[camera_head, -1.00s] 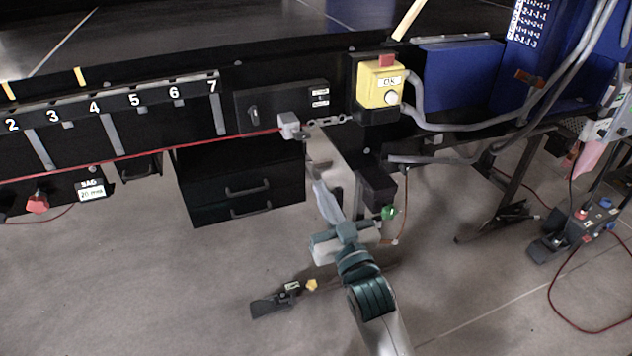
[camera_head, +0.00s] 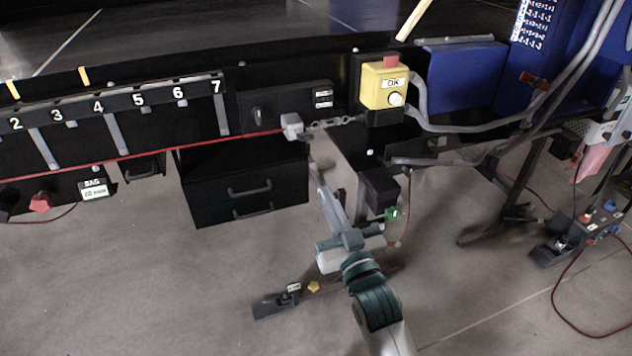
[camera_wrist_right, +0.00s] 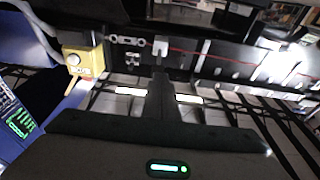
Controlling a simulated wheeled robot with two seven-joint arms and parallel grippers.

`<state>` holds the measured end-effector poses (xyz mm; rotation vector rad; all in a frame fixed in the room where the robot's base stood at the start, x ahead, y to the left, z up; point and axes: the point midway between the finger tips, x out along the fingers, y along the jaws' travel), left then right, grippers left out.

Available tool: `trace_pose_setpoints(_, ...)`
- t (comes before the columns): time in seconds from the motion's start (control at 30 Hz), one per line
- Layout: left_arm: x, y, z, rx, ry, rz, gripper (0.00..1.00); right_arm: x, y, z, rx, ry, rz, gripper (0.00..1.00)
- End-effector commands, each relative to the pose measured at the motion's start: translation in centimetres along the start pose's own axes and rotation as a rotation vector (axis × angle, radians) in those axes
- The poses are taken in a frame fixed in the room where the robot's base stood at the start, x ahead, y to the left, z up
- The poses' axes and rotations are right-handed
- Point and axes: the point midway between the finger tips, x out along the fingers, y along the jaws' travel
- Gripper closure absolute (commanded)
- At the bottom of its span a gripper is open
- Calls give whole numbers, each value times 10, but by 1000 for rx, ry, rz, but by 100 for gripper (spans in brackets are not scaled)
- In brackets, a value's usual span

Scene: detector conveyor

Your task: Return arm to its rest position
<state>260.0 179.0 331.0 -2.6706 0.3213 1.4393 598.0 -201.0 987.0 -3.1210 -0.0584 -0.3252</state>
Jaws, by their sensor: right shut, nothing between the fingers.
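My right arm comes up from the bottom centre of the head view. Its gripper (camera_head: 318,172) is at the far end, below the grey rope switch at the conveyor's front edge. The fingers are small and blurred there. In the right wrist view the gripper (camera_wrist_right: 160,82) shows as one dark narrow shape above the dark hand with its green light. The fingers are together with nothing held. My left gripper is not in view.
The black conveyor front carries a grey rope switch (camera_head: 292,126) on a red cord and a yellow OK button box (camera_head: 384,84). A black drawer unit (camera_head: 245,187) hangs below. A floor pedal (camera_head: 275,304) lies left of my arm. Open floor is at lower left.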

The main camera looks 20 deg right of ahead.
Motion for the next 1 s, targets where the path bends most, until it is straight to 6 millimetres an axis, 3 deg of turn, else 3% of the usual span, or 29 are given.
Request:
trace_pose_setpoints(0.2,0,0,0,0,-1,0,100,0,-1,6,0,-10,-2,100)
trace_pose_setpoints(0.37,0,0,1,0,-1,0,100,-2,-5,41,-2,-67,-13,100)
trace_pose_setpoints(0.47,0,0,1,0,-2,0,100,-6,-11,82,-5,-134,-26,100)
trace_pose_setpoints(0.67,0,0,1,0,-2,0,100,-36,-25,194,-9,-318,-62,100)
trace_pose_setpoints(0.87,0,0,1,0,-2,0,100,-94,-37,307,-15,-514,-98,100)
trace_pose_setpoints(1.0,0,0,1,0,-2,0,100,-149,-42,377,-22,-648,-120,100)
